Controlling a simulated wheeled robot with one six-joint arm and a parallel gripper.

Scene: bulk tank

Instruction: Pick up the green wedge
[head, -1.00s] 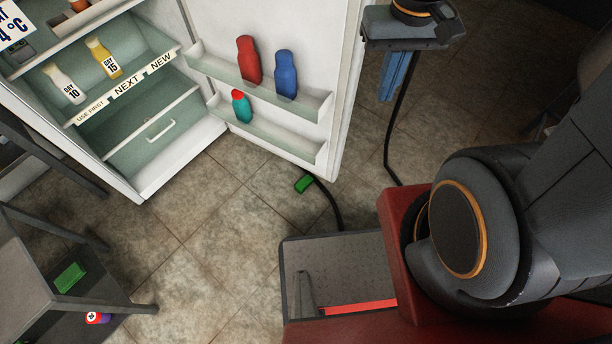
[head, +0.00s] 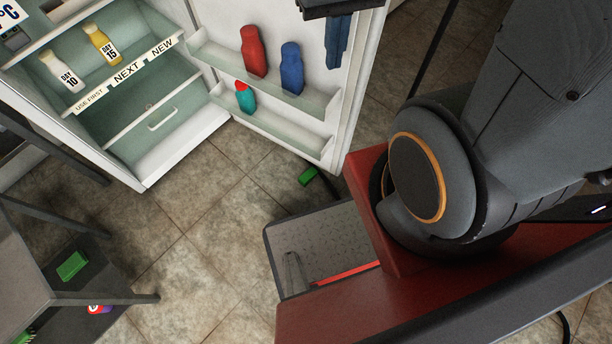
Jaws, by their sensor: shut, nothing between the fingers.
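A small green piece, which looks like the green wedge (head: 307,176), lies on the tiled floor just below the bottom edge of the open fridge door. Its exact shape is too small to tell. My gripper (head: 337,66) is at the top of the head view, in front of the fridge door. Its blue fingers point down, are shut, and hold nothing. The gripper is well above the green piece and apart from it. The upper part of the gripper is cut off by the picture's edge.
The open fridge (head: 165,165) has bottles in its door racks. A grey side table (head: 40,285) at lower left has a green block (head: 72,265) on its lower shelf. A dark cable (head: 329,187) lies beside the green piece. Tiled floor left of my base is clear.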

